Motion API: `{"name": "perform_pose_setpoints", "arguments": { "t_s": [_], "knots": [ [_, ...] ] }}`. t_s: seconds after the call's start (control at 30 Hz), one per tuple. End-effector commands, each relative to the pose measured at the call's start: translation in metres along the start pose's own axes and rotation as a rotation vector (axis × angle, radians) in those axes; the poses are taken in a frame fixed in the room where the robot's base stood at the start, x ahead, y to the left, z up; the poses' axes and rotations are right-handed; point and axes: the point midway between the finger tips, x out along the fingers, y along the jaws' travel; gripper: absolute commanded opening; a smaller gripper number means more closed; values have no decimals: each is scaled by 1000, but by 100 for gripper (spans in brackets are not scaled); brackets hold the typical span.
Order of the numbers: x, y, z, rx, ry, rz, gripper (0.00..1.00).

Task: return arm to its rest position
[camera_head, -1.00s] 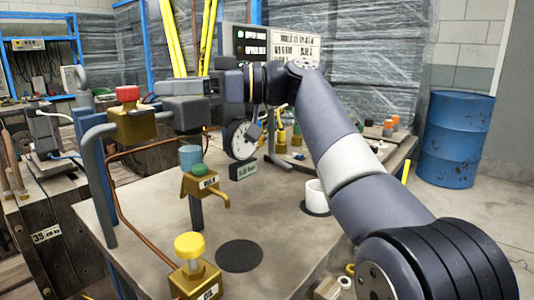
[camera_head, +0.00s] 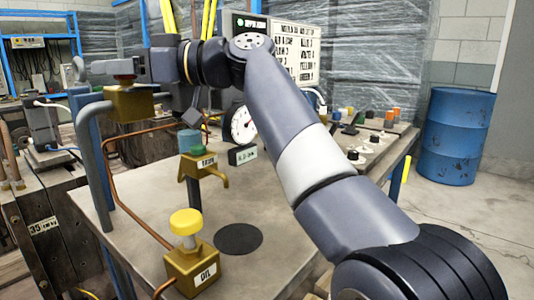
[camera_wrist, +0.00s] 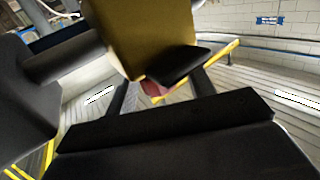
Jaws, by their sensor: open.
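My gripper (camera_head: 100,68) is at the left in the head view, at the end of my arm, which crosses from the lower right. It is above the brass block (camera_head: 132,104) on the grey pipe and overlaps its top in the picture. The jaws are open, and I see nothing held. In the wrist view the brass block (camera_wrist: 150,30) is large and close, with a dark red part (camera_wrist: 157,89) at its edge near the jaws. I cannot tell whether my gripper touches it.
The bench (camera_head: 280,230) carries a brass tap (camera_head: 203,172), an oil block with yellow knob (camera_head: 188,245), a dial gauge (camera_head: 242,124) and a black disc (camera_head: 238,239). A blue drum (camera_head: 458,135) stands right. A copper pipe (camera_head: 112,170) runs near the brass block.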

Motion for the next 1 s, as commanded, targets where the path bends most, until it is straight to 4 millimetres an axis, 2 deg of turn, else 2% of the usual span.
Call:
{"name": "perform_pose_setpoints", "arguments": {
  "t_s": [0.5,1.0],
  "knots": [
    [0,-2,-2,2,1,336,51],
    [0,1,-6,8,-3,556,51]
  ]
}}
